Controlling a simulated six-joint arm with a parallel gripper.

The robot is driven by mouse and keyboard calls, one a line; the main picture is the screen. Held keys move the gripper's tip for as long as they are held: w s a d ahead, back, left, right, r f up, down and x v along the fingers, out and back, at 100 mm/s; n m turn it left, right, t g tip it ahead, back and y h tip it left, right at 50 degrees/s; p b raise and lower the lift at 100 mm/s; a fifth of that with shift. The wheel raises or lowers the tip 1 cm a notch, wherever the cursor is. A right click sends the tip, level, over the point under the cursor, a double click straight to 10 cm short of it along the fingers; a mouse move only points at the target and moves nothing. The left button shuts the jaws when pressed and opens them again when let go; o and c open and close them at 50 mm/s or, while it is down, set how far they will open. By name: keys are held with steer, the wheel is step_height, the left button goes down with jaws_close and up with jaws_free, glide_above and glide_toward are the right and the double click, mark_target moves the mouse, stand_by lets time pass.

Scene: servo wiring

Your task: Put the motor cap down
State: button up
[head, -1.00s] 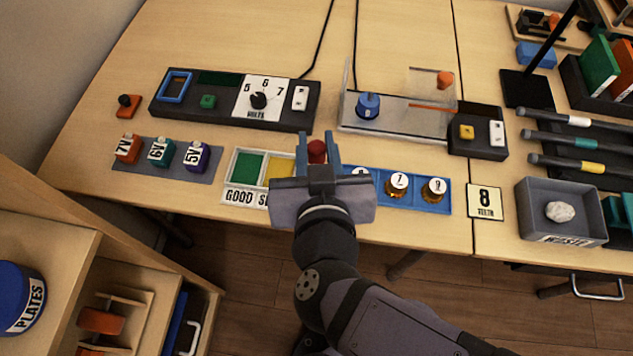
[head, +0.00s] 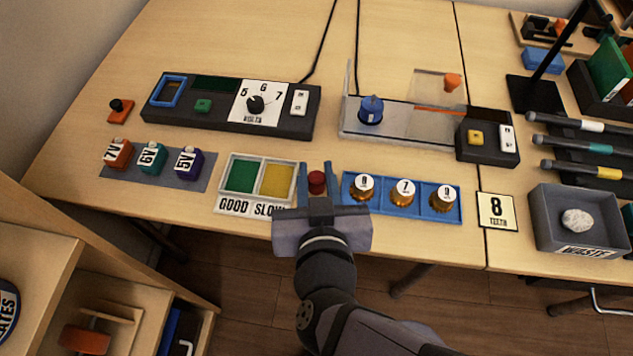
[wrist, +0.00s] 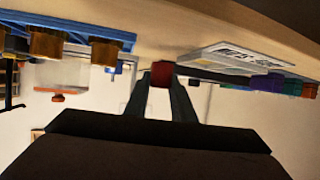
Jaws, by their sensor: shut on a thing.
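The motor cap, a small dark red piece (head: 316,181), sits between the two blue-grey fingers of my gripper (head: 315,183). The gripper is shut on it, just off the table's front edge side, in the gap between the GOOD/SLOW tray and the blue tray. In the wrist view the red cap (wrist: 162,74) is at the fingertips, close to the tabletop; I cannot tell whether it touches the table.
The GOOD/SLOW tray (head: 258,160), with green and yellow compartments, is close on the left. The blue tray (head: 372,202) with labelled brass pieces is close on the right. A clear-walled stand (head: 395,122) with a blue cylinder (head: 370,109) and a dial box (head: 222,118) are behind.

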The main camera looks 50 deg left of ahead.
mark_target(317, 191)
steer(key=shift+f+b, duration=0.35)
steer(key=shift+f, duration=0.8)
steer(key=shift+f, duration=0.2)
steer(key=o, duration=0.8)
steer(key=shift+r, duration=0.15)
steer(key=shift+r, duration=0.15)
steer(key=shift+b, duration=0.3)
steer(key=b+v, duration=0.2)
steer(key=shift+f+b, duration=0.25)
steer(key=shift+b, duration=0.15)
steer(key=shift+v, duration=1.05)
